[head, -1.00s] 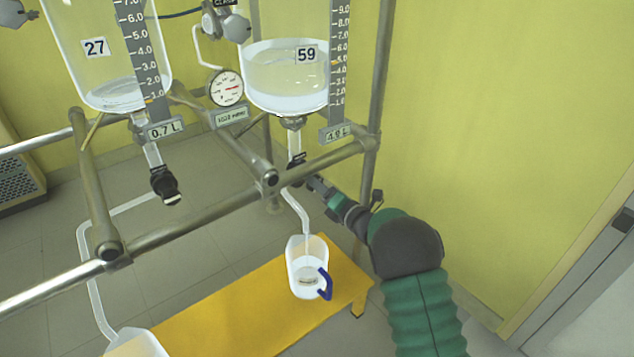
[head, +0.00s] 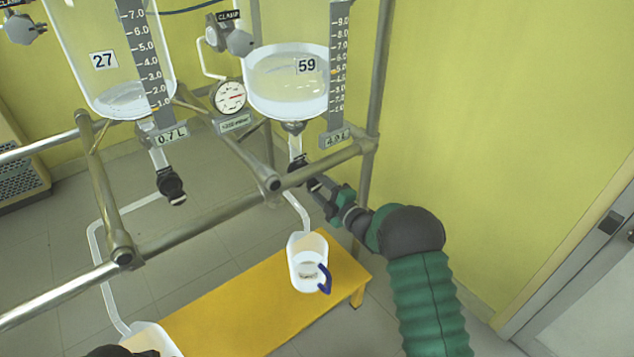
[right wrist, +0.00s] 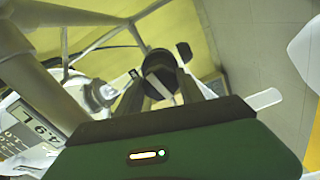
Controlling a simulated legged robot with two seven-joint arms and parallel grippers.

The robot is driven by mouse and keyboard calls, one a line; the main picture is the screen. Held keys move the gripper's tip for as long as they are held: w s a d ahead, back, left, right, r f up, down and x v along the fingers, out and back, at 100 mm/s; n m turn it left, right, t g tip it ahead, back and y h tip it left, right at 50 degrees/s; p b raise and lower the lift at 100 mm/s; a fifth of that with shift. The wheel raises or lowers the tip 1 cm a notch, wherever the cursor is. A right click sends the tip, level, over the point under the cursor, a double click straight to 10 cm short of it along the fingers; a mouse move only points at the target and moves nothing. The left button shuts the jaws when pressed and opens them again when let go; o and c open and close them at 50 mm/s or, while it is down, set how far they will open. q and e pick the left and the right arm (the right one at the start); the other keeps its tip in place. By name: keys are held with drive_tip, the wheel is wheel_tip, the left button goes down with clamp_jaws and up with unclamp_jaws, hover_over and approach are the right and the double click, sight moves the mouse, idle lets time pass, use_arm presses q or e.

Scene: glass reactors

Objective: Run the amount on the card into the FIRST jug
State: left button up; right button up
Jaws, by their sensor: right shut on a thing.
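My right gripper (head: 314,183) is shut on the black outlet valve (head: 299,168) below glass reactor 59 (head: 284,84). In the right wrist view the fingers (right wrist: 166,92) close around the black valve knob (right wrist: 159,66). A bent tube (head: 299,208) runs from the valve down into a white jug (head: 303,249) with a blue handle. A little greyish content shows in that jug. A second jug (head: 160,338) is cut off at the bottom edge. I see no card. My left gripper is out of view.
Reactor 27 (head: 108,88) stands left, with a 0.7 L display (head: 171,136) and its own black valve (head: 171,186). Metal rails (head: 205,212) cross in front. The jugs stand on a yellow bench (head: 235,308). A round gauge (head: 229,96) hangs between the reactors.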

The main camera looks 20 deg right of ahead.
drive_tip(key=shift+d+f+m+p, duration=0.1)
drive_tip(key=shift+d+m+p, duration=0.2)
drive_tip(key=shift+m, duration=0.6)
drive_tip(key=shift+a+f, duration=0.1)
drive_tip(key=o, duration=1.4)
